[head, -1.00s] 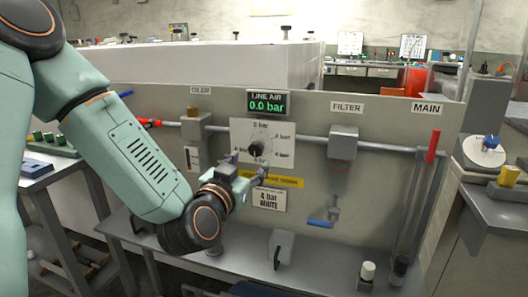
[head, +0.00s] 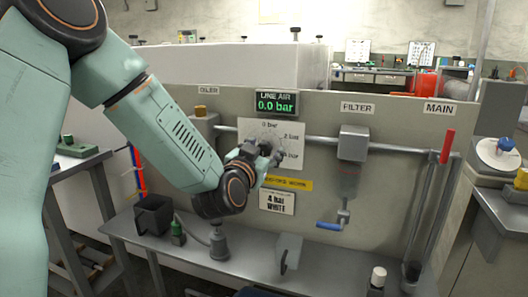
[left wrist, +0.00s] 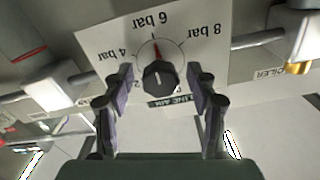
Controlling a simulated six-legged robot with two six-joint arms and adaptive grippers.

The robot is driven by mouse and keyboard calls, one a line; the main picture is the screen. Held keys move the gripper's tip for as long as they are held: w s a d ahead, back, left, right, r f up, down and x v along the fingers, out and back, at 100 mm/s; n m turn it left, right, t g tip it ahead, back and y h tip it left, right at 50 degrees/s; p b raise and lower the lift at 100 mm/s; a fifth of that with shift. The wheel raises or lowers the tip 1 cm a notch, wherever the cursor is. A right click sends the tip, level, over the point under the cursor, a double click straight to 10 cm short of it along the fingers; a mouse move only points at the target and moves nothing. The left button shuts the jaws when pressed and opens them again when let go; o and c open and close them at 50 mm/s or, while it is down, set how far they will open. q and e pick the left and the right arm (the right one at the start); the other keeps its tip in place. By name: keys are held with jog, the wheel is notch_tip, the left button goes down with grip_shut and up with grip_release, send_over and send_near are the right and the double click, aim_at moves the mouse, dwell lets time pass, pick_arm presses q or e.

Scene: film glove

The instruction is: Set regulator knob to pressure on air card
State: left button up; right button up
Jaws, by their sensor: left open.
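The air card (head: 277,201) below the yellow strip reads "4 bar WHITE". The regulator's white dial plate (head: 287,131) has bar marks around its knob. My left gripper (head: 259,156) is in front of the plate and hides the knob in the head view. In the left wrist view the black knob (left wrist: 159,77) lies between the tips of my open left gripper (left wrist: 159,92), with a gap on each side. The dial (left wrist: 112,42) appears upside down there; a red mark above the knob points toward "6 bar". My right gripper is out of view.
The line air display (head: 276,104) reads 0.0 bar. A pipe (head: 395,147) runs across the panel to the filter (head: 353,143) and the red main handle (head: 448,146). The grey bench (head: 330,262) below holds a dark bin (head: 153,215) and small fittings.

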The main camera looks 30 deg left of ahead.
pick_arm(q)
jog(key=shift+a, duration=0.1)
jog(key=c, duration=1.2)
jog(key=shift+o, duration=0.2)
jog(key=shift+n, duration=0.4)
jog(key=shift+n+p, duration=0.3)
jog(key=shift+n, duration=0.7)
jog(key=n, duration=0.2)
jog(key=shift+n, duration=0.4)
jog(key=n, duration=0.6)
